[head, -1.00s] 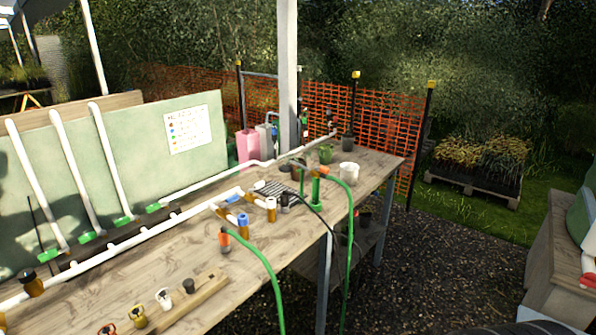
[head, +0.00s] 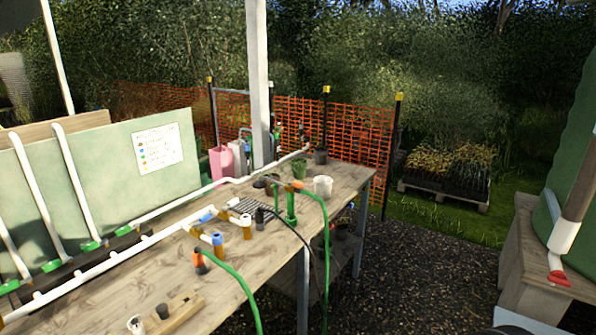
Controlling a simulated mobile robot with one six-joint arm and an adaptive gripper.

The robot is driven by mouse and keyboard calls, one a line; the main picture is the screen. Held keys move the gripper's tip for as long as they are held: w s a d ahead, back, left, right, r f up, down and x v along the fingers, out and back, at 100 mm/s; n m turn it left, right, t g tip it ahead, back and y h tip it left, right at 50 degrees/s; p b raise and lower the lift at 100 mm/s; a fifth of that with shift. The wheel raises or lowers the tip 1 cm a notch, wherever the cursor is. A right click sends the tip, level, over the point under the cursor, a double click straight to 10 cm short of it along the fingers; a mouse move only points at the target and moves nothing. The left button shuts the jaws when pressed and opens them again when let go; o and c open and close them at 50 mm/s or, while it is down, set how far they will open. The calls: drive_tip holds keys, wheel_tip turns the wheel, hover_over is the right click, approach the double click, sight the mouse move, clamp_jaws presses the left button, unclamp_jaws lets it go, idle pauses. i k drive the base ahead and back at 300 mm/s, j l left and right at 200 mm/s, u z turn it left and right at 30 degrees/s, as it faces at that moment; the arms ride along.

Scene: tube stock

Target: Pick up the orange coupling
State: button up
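An orange coupling (head: 200,264) stands upright at the near end of a green hose (head: 235,283), close to the front edge of the wooden workbench (head: 218,310). A second orange fitting (head: 298,185) shows farther back, where another green hose (head: 324,225) meets a green post. I cannot tell from this view which of the two the task names. My gripper is not in view.
White pipes with blue and brown fittings (head: 217,240) run along the bench.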

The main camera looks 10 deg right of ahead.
sight(199, 260)
drive_tip(key=i+j+u, duration=0.25)
drive_tip(key=i, duration=0.55)
drive_tip(key=i+j+u, duration=0.2)
drive_tip(key=i, duration=0.65)
drive_tip(key=k+l, duration=0.05)
drive_tip(key=l, duration=0.05)
